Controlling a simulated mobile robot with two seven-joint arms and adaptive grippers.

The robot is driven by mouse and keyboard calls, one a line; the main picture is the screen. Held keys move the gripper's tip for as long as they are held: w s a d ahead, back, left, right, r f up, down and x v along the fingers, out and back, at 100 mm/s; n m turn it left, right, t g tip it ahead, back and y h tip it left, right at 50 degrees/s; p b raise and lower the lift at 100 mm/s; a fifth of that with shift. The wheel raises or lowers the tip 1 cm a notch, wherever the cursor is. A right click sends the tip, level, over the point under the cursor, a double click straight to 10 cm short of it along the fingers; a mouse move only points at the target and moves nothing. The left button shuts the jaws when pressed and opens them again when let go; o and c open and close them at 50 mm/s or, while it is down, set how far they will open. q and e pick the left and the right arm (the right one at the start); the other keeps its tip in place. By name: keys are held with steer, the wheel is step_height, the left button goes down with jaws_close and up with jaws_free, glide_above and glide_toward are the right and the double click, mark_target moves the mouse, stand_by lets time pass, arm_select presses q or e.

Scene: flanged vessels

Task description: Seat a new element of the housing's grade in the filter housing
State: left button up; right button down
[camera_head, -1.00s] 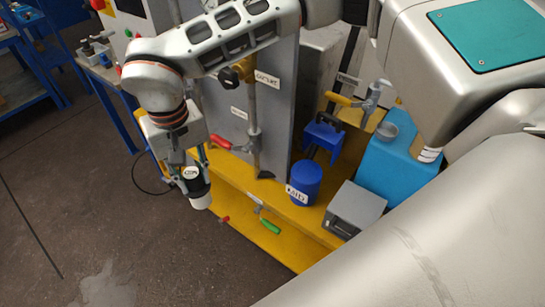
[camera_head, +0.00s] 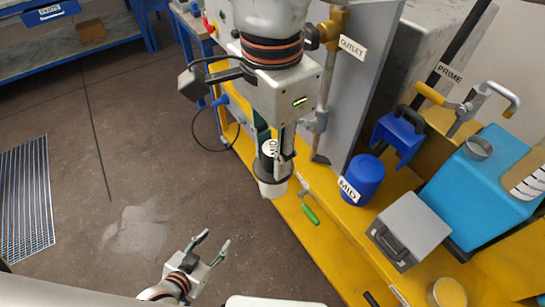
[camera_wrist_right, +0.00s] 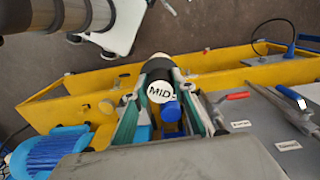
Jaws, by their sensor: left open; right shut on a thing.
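My right gripper (camera_head: 270,150) hangs at the middle of the head view, shut on a filter element (camera_head: 272,187). The element has a dark band, a pale lower end and a round white tag; the tag reads MID in the right wrist view (camera_wrist_right: 161,91). It is held upright in the air beside the yellow skid. A blue cylinder labelled MID (camera_head: 363,180), which looks like the filter housing, stands on the skid to the right, apart from the gripper. Its inside cannot be seen. My left gripper (camera_head: 210,248) is open and empty over the floor at lower left.
A green-handled valve (camera_head: 311,215) lies low on the skid edge, near the held element. A grey box (camera_head: 410,231), a blue tank (camera_head: 482,190) and a blue bracket (camera_head: 397,137) crowd the skid at right. A grey panel with an OUTLET label (camera_head: 352,47) rises behind.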

steer(key=shift+w+d+r, duration=0.15)
steer(key=shift+w+d, duration=0.15)
steer(key=shift+d, duration=0.15)
steer(key=w+d+p, duration=0.3)
steer(key=w+d, duration=1)
steer(key=d, duration=0.3)
steer(key=w+d+f+p, duration=0.1)
steer(key=w+d+f, duration=0.5)
steer(key=d+f, duration=0.1)
steer(key=shift+d, duration=0.7)
steer(key=shift+s+f, duration=0.1)
stand_by(0.5)
